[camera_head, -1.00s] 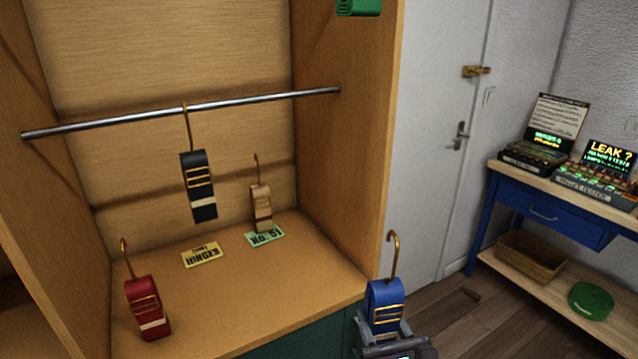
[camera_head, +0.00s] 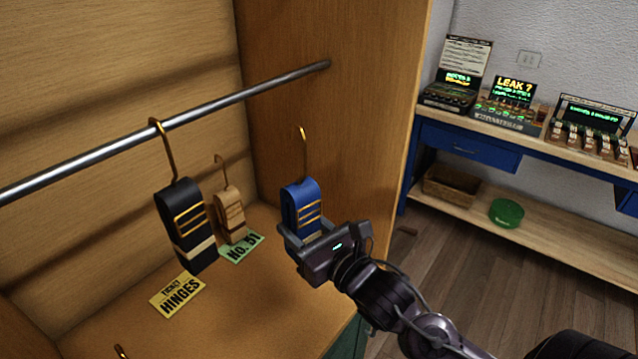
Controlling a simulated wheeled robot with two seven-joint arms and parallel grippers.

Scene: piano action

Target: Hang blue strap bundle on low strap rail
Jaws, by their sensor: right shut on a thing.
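The blue strap bundle (camera_head: 299,203) has gold bands and a gold hook that stands upright above it. My right gripper (camera_head: 308,238) is shut on its lower part and holds it inside the cabinet's right half. The low strap rail (camera_head: 238,97) is a metal bar crossing the cabinet. The blue bundle's hook tip shows below the rail in the picture, apart from it. A black strap bundle (camera_head: 186,225) hangs from the rail by its gold hook, left of the blue one. My left gripper does not show.
A tan strap bundle (camera_head: 229,211) stands on the cabinet floor behind, by a green card (camera_head: 241,248). A yellow card (camera_head: 177,295) lies in front. The cabinet's right wall (camera_head: 345,130) is close to the blue bundle. A blue workbench (camera_head: 490,155) stands at right.

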